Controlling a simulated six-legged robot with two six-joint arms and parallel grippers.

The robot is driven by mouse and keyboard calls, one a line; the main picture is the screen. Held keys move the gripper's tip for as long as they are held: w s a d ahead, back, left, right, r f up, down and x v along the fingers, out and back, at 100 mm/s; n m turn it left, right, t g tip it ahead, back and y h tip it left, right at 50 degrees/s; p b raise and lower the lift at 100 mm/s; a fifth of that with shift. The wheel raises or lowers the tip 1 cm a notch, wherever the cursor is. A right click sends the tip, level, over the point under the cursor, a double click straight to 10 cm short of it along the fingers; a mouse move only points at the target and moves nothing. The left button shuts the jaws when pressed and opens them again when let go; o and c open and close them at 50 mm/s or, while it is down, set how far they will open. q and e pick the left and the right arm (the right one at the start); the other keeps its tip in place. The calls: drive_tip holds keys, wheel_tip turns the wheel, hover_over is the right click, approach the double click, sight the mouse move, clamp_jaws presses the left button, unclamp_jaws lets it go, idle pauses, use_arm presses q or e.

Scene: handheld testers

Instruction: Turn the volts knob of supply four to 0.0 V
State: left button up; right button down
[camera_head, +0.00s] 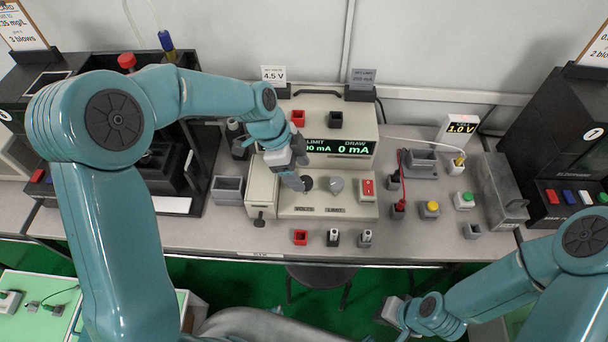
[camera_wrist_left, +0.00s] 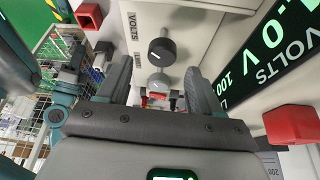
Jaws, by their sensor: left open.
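The power supply (camera_head: 325,119) stands mid-bench; a supply number cannot be read. Its dark volts knob (camera_head: 307,183) sits on the sloped front panel above the VOLTS label, left of the grey limit knob (camera_head: 337,185). My left gripper (camera_head: 298,181) is at the volts knob's left side, partly hiding the panel. In the left wrist view, the volts knob (camera_wrist_left: 162,51) with its white pointer lies between the tips of my open left gripper (camera_wrist_left: 160,68), with gaps on both sides. The display (camera_wrist_left: 270,45) shows 1.0 V there. My right gripper (camera_head: 392,311) is low at right, its jaws unclear.
A 4.5 V card (camera_head: 273,74) and a grey limit card (camera_head: 362,80) stand behind the supply. A red rocker switch (camera_head: 368,187) is right of the knobs. Red and black sockets stand in front.

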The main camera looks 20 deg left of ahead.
sight(306, 181)
use_arm(q)
drive_tip(key=shift+x, duration=1.8)
drive_tip(key=shift+c, duration=0.3)
drive_tip(key=shift+w, duration=0.1)
drive_tip(key=c, duration=1)
